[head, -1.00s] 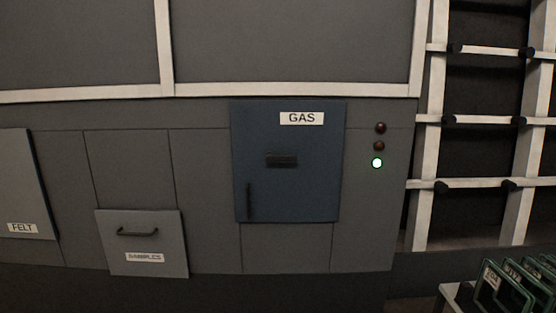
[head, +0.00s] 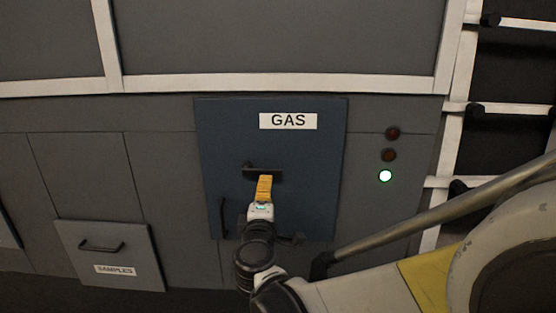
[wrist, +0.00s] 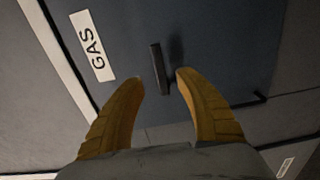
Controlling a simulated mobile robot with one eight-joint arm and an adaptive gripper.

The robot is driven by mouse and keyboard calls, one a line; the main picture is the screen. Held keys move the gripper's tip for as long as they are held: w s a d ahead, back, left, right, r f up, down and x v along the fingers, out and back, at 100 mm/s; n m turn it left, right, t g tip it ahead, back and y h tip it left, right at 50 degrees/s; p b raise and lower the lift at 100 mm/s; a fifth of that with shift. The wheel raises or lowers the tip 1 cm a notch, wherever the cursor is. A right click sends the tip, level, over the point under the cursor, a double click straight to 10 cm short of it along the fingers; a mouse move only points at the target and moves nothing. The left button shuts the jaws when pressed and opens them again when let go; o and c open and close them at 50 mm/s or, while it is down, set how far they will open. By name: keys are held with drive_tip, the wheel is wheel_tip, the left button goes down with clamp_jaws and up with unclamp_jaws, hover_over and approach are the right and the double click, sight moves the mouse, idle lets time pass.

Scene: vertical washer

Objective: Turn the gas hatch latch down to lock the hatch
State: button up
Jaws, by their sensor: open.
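My gripper (head: 265,178) has yellow fingers and is open in front of the latch. In the wrist view the fingertips (wrist: 160,76) stand on either side of the bar, with gaps visible. I cannot tell whether either finger touches it. Part of the latch is hidden behind my fingers in the head view.
A thin upright handle (head: 222,218) is at the hatch's lower left. A SAMPLES drawer (head: 130,245) is at lower left, and a white rack (head: 455,140) is at right.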

sight(267, 173)
drive_tip(key=w+b, duration=0.1)
drive_tip(key=w, duration=0.9)
drive_tip(key=shift+w+r, duration=0.1)
drive_tip(key=shift+w, duration=0.2)
clamp_jaws()
